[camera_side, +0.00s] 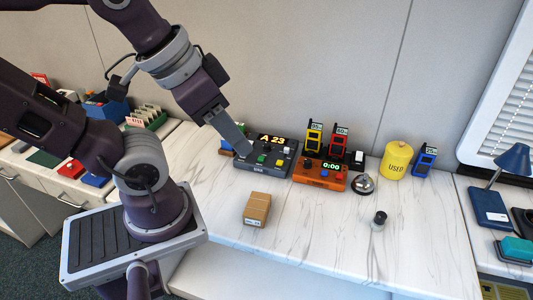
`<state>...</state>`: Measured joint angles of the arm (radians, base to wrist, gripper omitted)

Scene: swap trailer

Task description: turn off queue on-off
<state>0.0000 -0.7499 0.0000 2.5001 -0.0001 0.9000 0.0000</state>
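A dark grey console (262,169) with a lit display reading "A 23" (271,140) stands on the white marbled counter and appears to be the queue machine. Its top carries green, yellow and other small buttons. The on-off control cannot be picked out at this size. My gripper (241,150) points down and right, with its tip over the left part of the console. It seems to hold nothing. The fingers line up as one narrow shape, so their gap does not show. I cannot tell whether the tip touches the console.
An orange console reading "0:00" (320,175) sits right beside it, with yellow (314,136) and red (338,140) devices behind. A silver bell (362,184), yellow canister (397,161), brown box (257,209) and black-topped stamp (379,219) stand around. The front counter is mostly clear.

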